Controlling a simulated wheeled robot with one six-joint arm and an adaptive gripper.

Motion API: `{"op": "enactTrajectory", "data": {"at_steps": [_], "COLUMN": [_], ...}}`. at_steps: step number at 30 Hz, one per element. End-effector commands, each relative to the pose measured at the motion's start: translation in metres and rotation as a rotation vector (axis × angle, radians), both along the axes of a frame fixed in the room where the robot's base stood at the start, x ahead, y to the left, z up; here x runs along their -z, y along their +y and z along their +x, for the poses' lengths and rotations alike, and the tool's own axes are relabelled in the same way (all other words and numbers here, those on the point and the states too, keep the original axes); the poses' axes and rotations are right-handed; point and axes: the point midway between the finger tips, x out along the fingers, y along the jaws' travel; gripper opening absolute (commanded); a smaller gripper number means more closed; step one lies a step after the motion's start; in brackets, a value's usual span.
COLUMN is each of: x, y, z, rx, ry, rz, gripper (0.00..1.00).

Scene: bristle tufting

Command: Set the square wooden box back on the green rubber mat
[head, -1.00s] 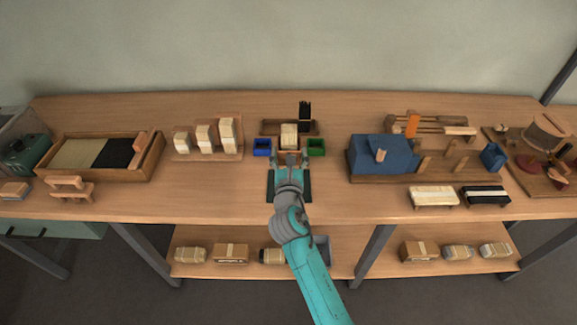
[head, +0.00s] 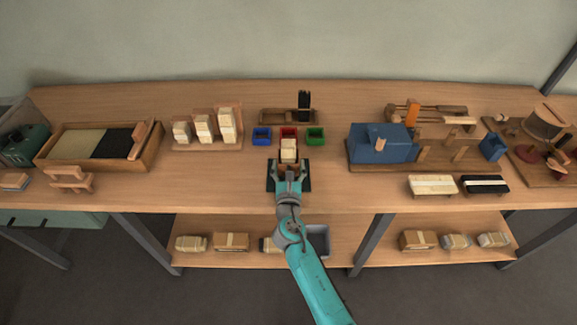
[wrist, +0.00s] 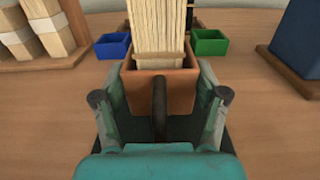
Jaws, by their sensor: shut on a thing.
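The square wooden box (wrist: 178,92) is reddish-brown and holds an upright bundle of pale bristle (wrist: 157,30). My gripper (wrist: 160,103) is shut on the box, with one finger on each side in the wrist view. In the head view the box is largely hidden by my gripper (head: 289,172), and the pale bundle (head: 289,150) shows above it. The dark green rubber mat (head: 303,184) lies under my gripper, and the box is over its far part. I cannot tell whether the box touches the mat.
A blue bin (head: 262,137), a red bin (head: 289,133) and a green bin (head: 315,137) stand just behind the box. A wooden holder (head: 275,116) with black bristle (head: 304,103) is farther back. Bare tabletop (head: 225,178) lies left of the mat.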

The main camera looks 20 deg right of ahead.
Motion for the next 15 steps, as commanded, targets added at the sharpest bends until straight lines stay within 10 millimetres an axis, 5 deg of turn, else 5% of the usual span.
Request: {"op": "enactTrajectory", "data": {"at_steps": [5,6,9,15], "x": [0.0018,0.0026,0.0023,0.0022], "y": [0.0,0.0,0.0,0.0], "z": [0.0002,0.0,0.0,0.0], "rx": [0.0,0.0,0.0,0.0], "ry": [0.0,0.001,0.0,0.0], "rz": [0.0,0.0,0.0,0.0], "gripper": [0.32,0.77,0.97,0.97]}}
